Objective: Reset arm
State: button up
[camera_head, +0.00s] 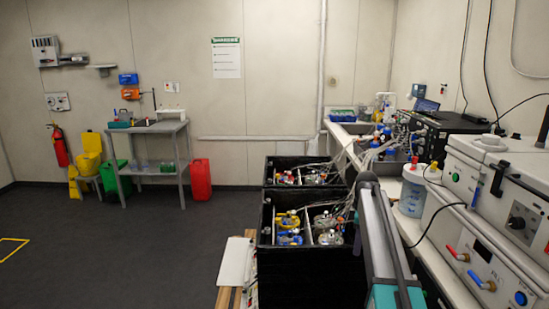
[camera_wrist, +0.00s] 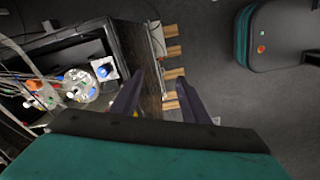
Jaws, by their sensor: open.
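My gripper (camera_wrist: 158,98) shows in the wrist view with its two dark fingers spread apart and nothing between them. It hangs above the outer edge of a black shaker box (camera_wrist: 75,50), beside the wooden slats. In the head view my arm (camera_head: 382,240) reaches forward along the right side of the near black box (camera_head: 305,275). The gripper itself cannot be made out in the head view.
The boxes hold vessels with blue and yellow parts (camera_head: 288,222) and loose tubes. A bench with white instruments (camera_head: 490,215) runs along the right. A grey table (camera_head: 150,128) and red canister (camera_head: 201,180) stand at the back left.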

jog(key=s+a+f+g, duration=0.25)
jog(key=s+f, duration=0.45)
jog(key=f, duration=0.4)
jog(key=s+a+f+g, duration=0.1)
jog(key=s+a+f, duration=0.3)
jog(key=s+f, duration=0.55)
jog(key=s+a+f+g, duration=0.1)
jog(key=s+a+f, duration=0.35)
jog(key=f, duration=0.85)
jog(key=s+f+m, duration=0.4)
jog(key=s, duration=0.7)
jog(key=s+a+f+m, duration=0.1)
jog(key=s+f+m, duration=0.3)
jog(key=s, duration=0.7)
jog(key=s+a+f+m, duration=0.1)
jog(key=s+f+m, duration=0.3)
jog(key=s, duration=0.8)
jog(key=shift+a+m+g, duration=0.25)
jog(key=shift+m+g, duration=0.2)
jog(key=shift+m, duration=0.45)
